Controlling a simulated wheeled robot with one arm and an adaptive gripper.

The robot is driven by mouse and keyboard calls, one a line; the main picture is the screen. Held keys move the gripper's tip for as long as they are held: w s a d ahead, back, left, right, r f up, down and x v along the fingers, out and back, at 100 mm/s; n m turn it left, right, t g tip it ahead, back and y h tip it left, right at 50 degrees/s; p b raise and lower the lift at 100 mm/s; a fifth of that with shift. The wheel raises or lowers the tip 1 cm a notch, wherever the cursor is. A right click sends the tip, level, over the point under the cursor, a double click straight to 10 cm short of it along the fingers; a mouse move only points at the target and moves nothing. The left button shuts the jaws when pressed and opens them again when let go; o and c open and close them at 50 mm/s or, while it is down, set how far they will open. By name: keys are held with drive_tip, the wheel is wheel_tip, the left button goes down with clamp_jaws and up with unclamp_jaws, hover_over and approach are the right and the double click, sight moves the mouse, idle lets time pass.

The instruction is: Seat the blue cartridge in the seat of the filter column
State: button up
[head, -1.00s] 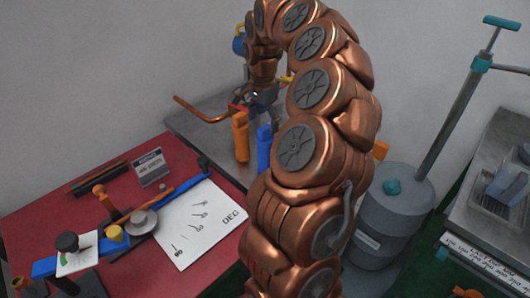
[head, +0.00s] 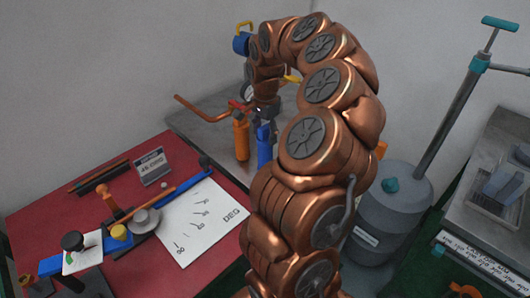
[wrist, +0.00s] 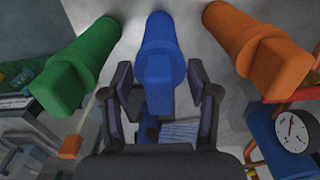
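The blue cartridge (head: 264,147) stands upright on the grey bench, just right of the orange cartridge (head: 241,138). In the wrist view the blue cartridge (wrist: 160,55) is in the middle, its square top between the two fingers of my gripper (wrist: 165,104). My gripper is open, with a gap on each side of the square top. The green cartridge (wrist: 88,55) is to the left and the orange cartridge (wrist: 258,50) to the right, both outside the fingers. I cannot make out the filter column's seat.
A pressure gauge (wrist: 293,132) and red piping are at the wrist view's lower right. The grey bench (head: 203,130) adjoins a red table (head: 115,185) with a paper sheet (head: 205,220) and tools. A grey tank (head: 388,220) stands right of my arm.

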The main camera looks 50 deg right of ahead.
clamp_jaws()
idle(0.4)
